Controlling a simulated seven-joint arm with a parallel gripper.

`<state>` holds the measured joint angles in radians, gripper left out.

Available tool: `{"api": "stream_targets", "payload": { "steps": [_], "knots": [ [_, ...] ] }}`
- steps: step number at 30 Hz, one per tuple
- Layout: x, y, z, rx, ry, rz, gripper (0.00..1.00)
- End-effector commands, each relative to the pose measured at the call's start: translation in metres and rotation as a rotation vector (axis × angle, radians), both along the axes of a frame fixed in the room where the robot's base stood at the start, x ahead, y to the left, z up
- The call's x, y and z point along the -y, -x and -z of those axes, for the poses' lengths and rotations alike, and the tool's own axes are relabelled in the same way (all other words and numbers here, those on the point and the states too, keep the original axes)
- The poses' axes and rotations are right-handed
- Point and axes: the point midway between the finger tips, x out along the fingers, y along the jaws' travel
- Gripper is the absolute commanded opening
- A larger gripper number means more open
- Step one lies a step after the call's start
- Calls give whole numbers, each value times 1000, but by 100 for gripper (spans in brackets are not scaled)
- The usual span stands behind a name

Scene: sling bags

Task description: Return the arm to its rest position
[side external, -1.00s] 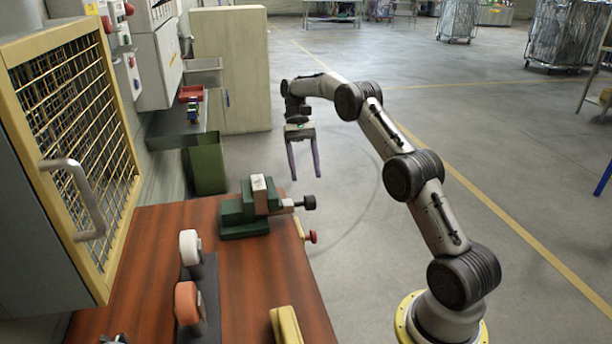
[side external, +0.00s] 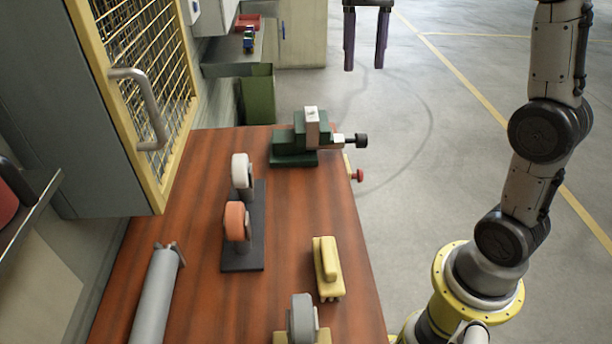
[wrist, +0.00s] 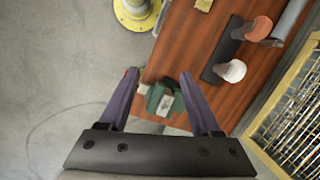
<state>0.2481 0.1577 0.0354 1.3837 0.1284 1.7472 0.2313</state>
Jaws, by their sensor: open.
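My gripper (side external: 365,58) shows at the top of the side external view, with its two purple fingers pointing down and wide apart. It is open, with nothing between the fingers. It hangs beyond the far end of the bench, apart from the bench top. In the wrist view the fingers of my gripper (wrist: 157,75) frame a green vise (wrist: 166,98), which lies farther off below them. The upper part of my arm is cut off by the top edge of the side external view.
The green vise (side external: 298,140) stands at the far end of the wooden bench (side external: 200,200). A stand with a white roll (side external: 240,170) and an orange roll (side external: 236,222), and a yellow block (side external: 328,268), are on the bench. A mesh-door cabinet (side external: 150,90) borders it.

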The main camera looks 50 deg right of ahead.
Motion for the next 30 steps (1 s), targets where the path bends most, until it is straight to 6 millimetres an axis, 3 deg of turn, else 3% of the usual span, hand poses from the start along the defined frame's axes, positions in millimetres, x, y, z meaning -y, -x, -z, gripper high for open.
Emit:
{"api": "stream_targets", "payload": {
  "steps": [3, 8, 14, 18, 22, 26, 30],
  "knots": [
    [-23, 36, -13, 94, 33, -60, 65],
    [-43, 83, -14, 223, 75, -136, 65],
    [-59, 139, 8, 389, 126, -238, 65],
    [-63, 171, 40, 506, 164, -313, 65],
    [-62, 187, 74, 583, 197, -366, 65],
    [-58, 187, 102, 607, 223, -402, 65],
    [-57, 176, 99, 661, 245, -424, 65]
  ]
}}
